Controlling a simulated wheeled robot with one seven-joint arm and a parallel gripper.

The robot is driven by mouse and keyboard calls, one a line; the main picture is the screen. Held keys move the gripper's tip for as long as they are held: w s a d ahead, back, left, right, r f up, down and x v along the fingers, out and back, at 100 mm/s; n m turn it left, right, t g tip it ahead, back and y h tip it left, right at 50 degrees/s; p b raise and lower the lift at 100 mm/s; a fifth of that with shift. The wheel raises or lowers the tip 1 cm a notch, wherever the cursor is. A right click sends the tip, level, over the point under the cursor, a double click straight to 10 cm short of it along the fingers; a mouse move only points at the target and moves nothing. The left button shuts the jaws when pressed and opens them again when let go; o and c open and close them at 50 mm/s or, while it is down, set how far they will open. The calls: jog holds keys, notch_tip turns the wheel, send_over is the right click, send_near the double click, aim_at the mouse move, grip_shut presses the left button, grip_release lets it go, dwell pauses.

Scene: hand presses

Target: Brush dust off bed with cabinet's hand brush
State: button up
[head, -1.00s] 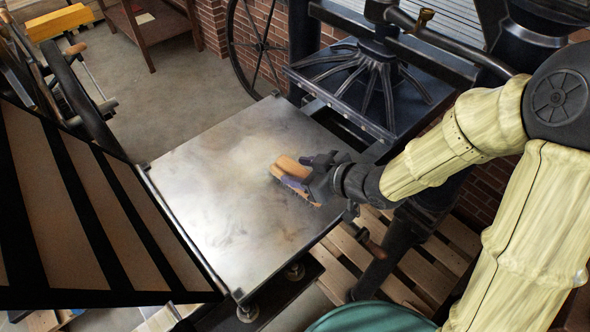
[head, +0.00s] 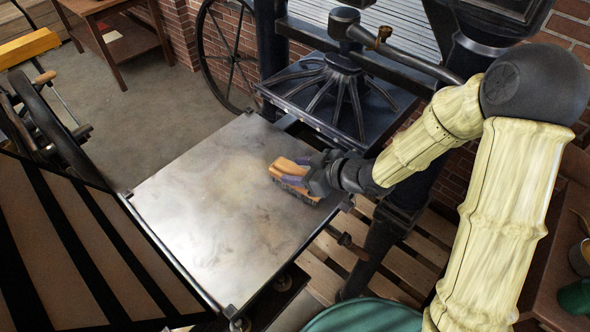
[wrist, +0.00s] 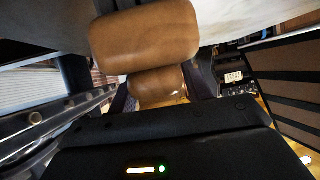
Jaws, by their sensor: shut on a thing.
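The bed (head: 190,240) is a flat, grey metal plate of the press, with pale brownish, cloudy patches of dust on it. My gripper (head: 308,175) is shut on the hand brush (head: 287,170), which has a tan wooden back and dark bristles. The brush is over the right part of the bed with its bristles downward; I cannot tell whether they touch the plate. In the wrist view the brush's brown wooden handle (wrist: 145,38) fills the upper middle, in front of my gripper, and its bristles are hidden there. The cabinet is not clearly identifiable.
The press's black platen (head: 335,95) stands behind the bed, with a spoked wheel (head: 232,50) beside it. A dark slatted frame (head: 80,240) rises along the bed's left edge. A wooden pallet (head: 375,265) lies below right. Open floor (head: 150,110) shows at the back left.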

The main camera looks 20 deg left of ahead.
jog(key=w+p, duration=0.1)
jog(key=w+d+p, duration=0.1)
jog(key=w, duration=0.1)
jog(key=w+d+p, duration=0.1)
jog(key=w, duration=0.1)
jog(key=shift+r+p, duration=0.1)
jog(key=shift+p, duration=0.3)
jog(key=shift+w+d+f, duration=0.2)
jog(key=shift+w, duration=0.1)
jog(key=shift+w+a+p, duration=0.1)
jog(key=shift+w+a, duration=0.25)
jog(key=shift+a, duration=0.5)
jog(key=shift+w+a+p, duration=0.15)
jog(key=shift+w+a, duration=0.15)
jog(key=shift+a, duration=0.5)
jog(key=shift+w+a+p, duration=0.1)
jog(key=shift+w+a, duration=0.25)
jog(key=shift+a, duration=0.5)
jog(key=shift+w+a+r+p, duration=0.15)
jog(key=shift+w+a, duration=0.2)
jog(key=shift+a, duration=0.45)
jog(key=shift+w+a+f+p, duration=0.1)
jog(key=shift+w+a+p, duration=0.2)
jog(key=shift+a, duration=0.55)
jog(key=shift+w+a+r+p, duration=0.1)
jog(key=shift+w+a, duration=0.3)
jog(key=shift+a, duration=0.4)
